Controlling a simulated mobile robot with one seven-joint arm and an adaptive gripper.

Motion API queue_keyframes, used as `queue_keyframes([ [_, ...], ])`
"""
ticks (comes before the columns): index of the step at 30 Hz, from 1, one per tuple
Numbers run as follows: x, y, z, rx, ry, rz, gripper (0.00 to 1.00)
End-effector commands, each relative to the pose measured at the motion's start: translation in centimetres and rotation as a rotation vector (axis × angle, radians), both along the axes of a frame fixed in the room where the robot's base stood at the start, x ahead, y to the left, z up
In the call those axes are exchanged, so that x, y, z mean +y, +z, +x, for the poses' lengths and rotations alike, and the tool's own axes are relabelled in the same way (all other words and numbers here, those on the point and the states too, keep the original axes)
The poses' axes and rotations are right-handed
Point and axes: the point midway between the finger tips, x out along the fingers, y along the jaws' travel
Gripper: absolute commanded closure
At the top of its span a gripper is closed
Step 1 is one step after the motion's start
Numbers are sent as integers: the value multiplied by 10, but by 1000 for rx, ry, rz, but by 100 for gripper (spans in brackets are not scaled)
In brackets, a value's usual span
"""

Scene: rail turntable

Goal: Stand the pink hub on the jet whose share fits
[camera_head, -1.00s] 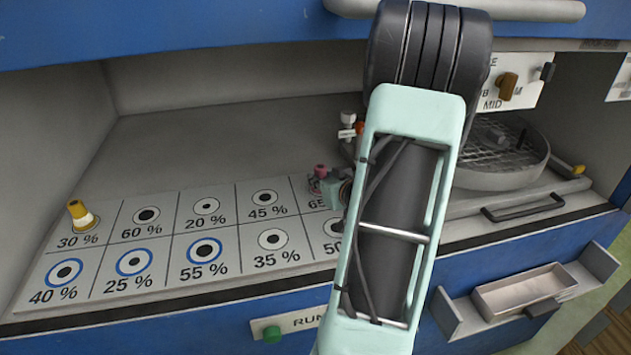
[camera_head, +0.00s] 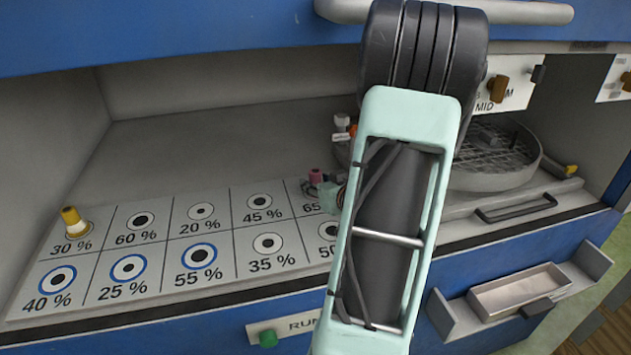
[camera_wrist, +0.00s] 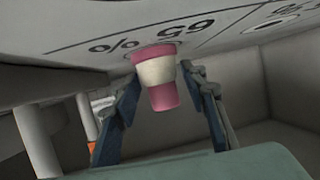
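The pink hub (camera_head: 316,175) has a pale band around its middle. It is upright at the 65 % jet in the back row, its wide end at or very near the panel. In the wrist view the hub (camera_wrist: 157,75) shows upside down between the two fingers of my gripper (camera_wrist: 163,80). The fingers are on either side of it, with a narrow gap visible at the right. The 65 % jet is mostly hidden under the hub. In the head view my gripper (camera_head: 328,192) is largely behind my arm.
The jet panel (camera_head: 170,218) has two rows of labelled jets, some with blue rings. A yellow hub (camera_head: 71,218) stands at 30 %. A round grated turntable (camera_head: 495,178) is at right. A green button (camera_head: 268,339) and an open tray (camera_head: 520,288) are in front. An overhead bar crosses the top.

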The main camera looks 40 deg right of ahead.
Motion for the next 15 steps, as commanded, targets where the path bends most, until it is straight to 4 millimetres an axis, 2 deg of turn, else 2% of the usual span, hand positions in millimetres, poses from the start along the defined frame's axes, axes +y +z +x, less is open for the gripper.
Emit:
queue_keyframes([
  [9, 21, 29, -61, 1, -4, -1, 60],
  [15, 30, 39, -86, 1, -1, -2, 60],
])
